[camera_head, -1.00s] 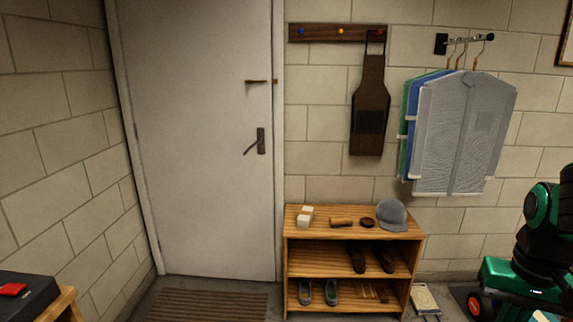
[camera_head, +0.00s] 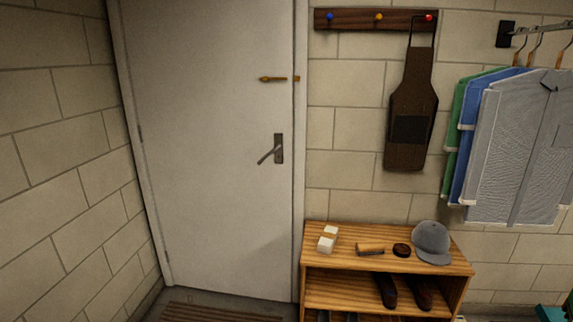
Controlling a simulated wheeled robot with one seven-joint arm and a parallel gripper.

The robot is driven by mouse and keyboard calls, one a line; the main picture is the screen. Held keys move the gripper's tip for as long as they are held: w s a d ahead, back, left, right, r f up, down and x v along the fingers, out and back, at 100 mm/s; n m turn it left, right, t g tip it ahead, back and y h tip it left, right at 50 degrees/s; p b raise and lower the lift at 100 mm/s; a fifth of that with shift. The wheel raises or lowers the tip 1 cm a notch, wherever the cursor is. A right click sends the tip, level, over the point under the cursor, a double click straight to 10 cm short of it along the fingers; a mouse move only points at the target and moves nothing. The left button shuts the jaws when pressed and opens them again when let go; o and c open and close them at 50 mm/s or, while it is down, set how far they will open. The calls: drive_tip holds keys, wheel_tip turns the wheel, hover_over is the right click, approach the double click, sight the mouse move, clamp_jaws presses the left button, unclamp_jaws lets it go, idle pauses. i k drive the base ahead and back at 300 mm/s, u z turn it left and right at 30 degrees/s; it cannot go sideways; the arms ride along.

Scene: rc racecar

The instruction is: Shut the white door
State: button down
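The white door (camera_head: 205,150) stands in its frame at the left of the head view. It looks flush with the frame or very nearly so; I cannot tell whether it is latched. A dark lever handle (camera_head: 277,149) sits on its right side, tilted down to the left. Above it, a brass-coloured latch bar (camera_head: 278,78) reaches across the door's right edge towards the frame. My gripper is not in view.
A wooden shelf (camera_head: 342,262) with a cap, brush, tin and white blocks stands right of the door. A striped mat (camera_head: 215,312) lies before the door. A dark apron (camera_head: 409,105) and shirts (camera_head: 510,145) hang on the right. A block wall (camera_head: 60,150) bounds the left.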

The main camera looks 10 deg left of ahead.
sight(207, 115)
drive_tip(key=u, duration=0.25)
drive_tip(key=i, duration=1.05)
drive_tip(key=u, duration=1)
drive_tip(key=i, duration=0.55)
drive_tip(key=u, duration=0.4)
